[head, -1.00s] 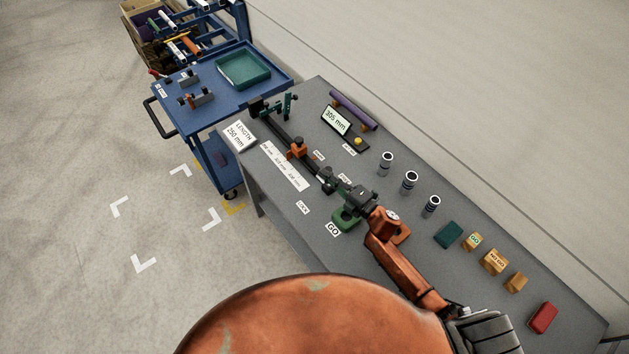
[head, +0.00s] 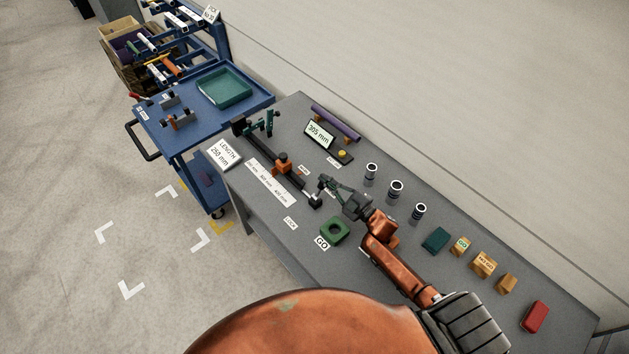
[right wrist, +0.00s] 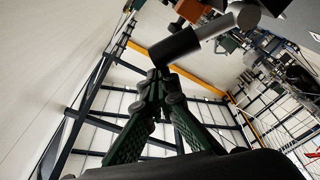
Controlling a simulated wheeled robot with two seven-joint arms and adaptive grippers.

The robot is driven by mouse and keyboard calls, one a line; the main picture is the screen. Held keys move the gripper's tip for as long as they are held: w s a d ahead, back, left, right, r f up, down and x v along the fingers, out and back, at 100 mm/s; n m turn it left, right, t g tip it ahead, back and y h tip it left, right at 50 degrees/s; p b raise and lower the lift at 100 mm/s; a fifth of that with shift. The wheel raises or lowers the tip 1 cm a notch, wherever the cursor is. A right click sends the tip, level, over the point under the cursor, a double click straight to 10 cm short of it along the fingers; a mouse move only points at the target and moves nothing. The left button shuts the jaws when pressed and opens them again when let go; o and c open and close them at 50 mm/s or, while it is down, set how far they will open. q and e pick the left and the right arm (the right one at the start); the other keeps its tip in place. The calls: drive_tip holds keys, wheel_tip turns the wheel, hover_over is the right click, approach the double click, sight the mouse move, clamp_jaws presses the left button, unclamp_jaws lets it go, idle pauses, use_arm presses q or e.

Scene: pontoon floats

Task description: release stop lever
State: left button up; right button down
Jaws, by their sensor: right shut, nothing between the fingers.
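The black rail (head: 262,145) of the length stop runs along the grey bench. An orange stop block (head: 283,165) with a dark knob on top sits on it. My right gripper (head: 324,183) is shut and empty, just above and right of that near end. In the right wrist view its green fingers (right wrist: 158,80) meet just below a dark cylinder (right wrist: 175,47) with a grey end; contact is unclear. My left gripper is out of view.
A display reading 305 mm (head: 320,134) and a purple tube (head: 336,123) are behind the rail. A blue cart (head: 180,140) adjoins the bench's far end.

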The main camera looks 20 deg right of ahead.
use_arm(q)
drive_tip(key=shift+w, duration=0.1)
use_arm(e)
drive_tip(key=shift+d+f, duration=0.1)
drive_tip(key=shift+d, duration=0.1)
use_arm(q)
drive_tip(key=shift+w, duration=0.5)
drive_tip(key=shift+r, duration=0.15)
use_arm(e)
drive_tip(key=a+r+p, duration=0.3)
drive_tip(key=p, duration=0.1)
use_arm(q)
drive_tip(key=b, duration=0.3)
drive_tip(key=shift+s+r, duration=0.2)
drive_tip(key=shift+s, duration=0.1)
use_arm(e)
drive_tip(key=v, duration=1)
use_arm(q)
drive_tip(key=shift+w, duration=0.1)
use_arm(e)
drive_tip(key=shift+s+a, duration=0.1)
drive_tip(key=shift+a, duration=0.05)
drive_tip(key=shift+f, duration=0.1)
